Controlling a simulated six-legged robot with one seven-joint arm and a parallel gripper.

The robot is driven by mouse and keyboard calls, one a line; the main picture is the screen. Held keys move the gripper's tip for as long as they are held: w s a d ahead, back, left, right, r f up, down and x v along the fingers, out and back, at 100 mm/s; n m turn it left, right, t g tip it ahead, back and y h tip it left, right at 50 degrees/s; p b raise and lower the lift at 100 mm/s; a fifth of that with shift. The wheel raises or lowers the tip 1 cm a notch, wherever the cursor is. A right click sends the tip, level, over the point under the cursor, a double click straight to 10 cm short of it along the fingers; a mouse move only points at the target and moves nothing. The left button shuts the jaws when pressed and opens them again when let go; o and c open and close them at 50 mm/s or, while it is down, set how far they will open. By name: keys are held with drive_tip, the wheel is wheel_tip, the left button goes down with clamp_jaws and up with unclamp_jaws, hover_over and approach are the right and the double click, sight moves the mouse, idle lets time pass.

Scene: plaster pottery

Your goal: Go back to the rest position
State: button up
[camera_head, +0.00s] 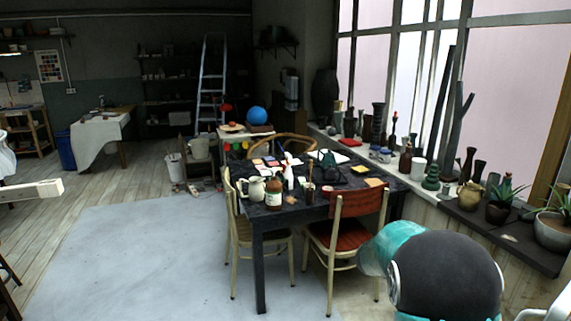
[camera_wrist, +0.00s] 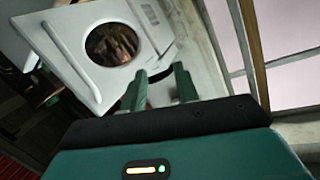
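My gripper (camera_wrist: 160,72) shows in the wrist view as two green fingers standing apart with an empty gap between them. It points towards a white appliance (camera_wrist: 75,28) with a round dark window and a long handle; the distance is hard to judge. In the head view, part of my arm, teal and dark grey, fills the lower right, and the gripper itself is out of sight there.
A dark table (camera_head: 265,218) with jars, bottles and papers stands mid-room, with a red-backed chair (camera_head: 358,204) at its near side. Pots and plants line the windowsill (camera_head: 452,215) on the right. The pale floor mat (camera_head: 150,265) at left is clear.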

drive_tip(key=w+a+r+n+t+y, duration=0.5)
drive_tip(key=a+r+n+t+y, duration=0.15)
drive_tip(key=a+r+t, duration=0.4)
drive_tip(key=s+a+r+n+t+y, duration=0.35)
drive_tip(key=a+n+y, duration=0.35)
drive_tip(key=a, duration=0.3)
drive_tip(key=s+a+f+n+g+y, duration=0.1)
drive_tip(key=s+a+n+g+y, duration=0.1)
drive_tip(key=s+a, duration=0.3)
drive_tip(key=s+a+f+n+g+y, duration=0.1)
drive_tip(key=s+a+f+n+y, duration=0.15)
drive_tip(key=s, duration=0.45)
drive_tip(key=s+f+n+g+h, duration=0.1)
drive_tip(key=s+f+g, duration=0.2)
drive_tip(key=s, duration=0.5)
drive_tip(key=s+d+f+n+g, duration=0.1)
drive_tip(key=s+f+n+g, duration=0.1)
drive_tip(key=s, duration=0.6)
drive_tip(key=shift+s+f+g+h, duration=0.25)
drive_tip(key=shift+f+g+h, duration=0.15)
drive_tip(key=shift+f+g, duration=0.1)
drive_tip(key=shift+w, duration=0.1)
